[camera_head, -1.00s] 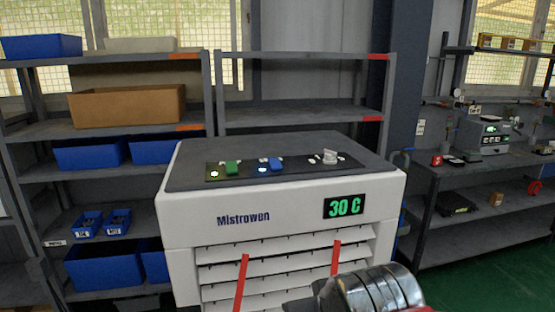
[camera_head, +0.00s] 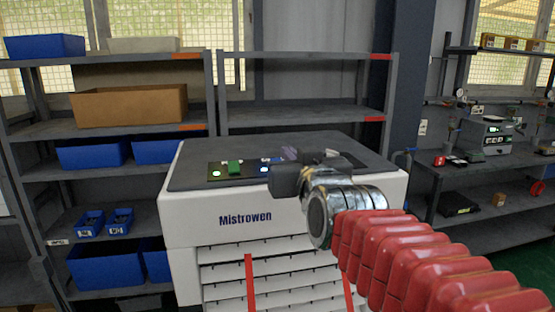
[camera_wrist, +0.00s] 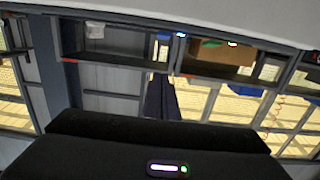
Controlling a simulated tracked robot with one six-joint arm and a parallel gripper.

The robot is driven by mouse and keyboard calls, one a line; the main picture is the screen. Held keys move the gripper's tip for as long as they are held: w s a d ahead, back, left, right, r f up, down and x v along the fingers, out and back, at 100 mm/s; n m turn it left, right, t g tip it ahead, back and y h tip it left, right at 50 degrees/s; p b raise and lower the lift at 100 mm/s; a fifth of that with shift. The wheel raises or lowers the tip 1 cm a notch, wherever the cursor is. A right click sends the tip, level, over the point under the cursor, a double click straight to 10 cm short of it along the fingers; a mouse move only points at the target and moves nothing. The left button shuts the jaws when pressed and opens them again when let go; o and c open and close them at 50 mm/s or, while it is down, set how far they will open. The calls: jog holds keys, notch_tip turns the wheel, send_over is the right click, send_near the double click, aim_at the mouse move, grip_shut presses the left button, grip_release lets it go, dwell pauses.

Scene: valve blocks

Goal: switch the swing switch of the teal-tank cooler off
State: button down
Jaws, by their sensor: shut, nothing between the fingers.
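The cooler (camera_head: 235,200) is a white cabinet marked Mistrowen, with a dark top; no teal tank shows. On its top panel, a green switch (camera_head: 234,167) has a lit lamp to its left. A blue switch (camera_head: 276,160) beside it is mostly hidden by my gripper, but its lit lamp shows. I cannot tell which is the swing switch. My gripper (camera_head: 290,170) is shut and empty, over the panel's middle, and hides the pale knob and the display. Contact is unclear. In the wrist view, the green switch (camera_wrist: 212,43) appears upside down.
Grey shelving (camera_head: 110,130) with blue bins and a brown box (camera_head: 128,104) stands behind on the left. A workbench (camera_head: 480,170) with devices stands at the right. Red ribbons (camera_head: 250,285) hang on the cooler's louvred front.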

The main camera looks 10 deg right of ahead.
jog(key=shift+w, duration=0.1)
send_over(279, 159)
jog(key=s, duration=0.4)
jog(key=shift+s+a+f, duration=0.2)
jog(key=shift+a+f, duration=0.15)
jog(key=shift+a, duration=0.1)
jog(key=f, duration=0.3)
jog(key=shift+w, duration=0.4)
jog(key=shift+w+f, duration=0.1)
jog(key=shift+f, duration=0.35)
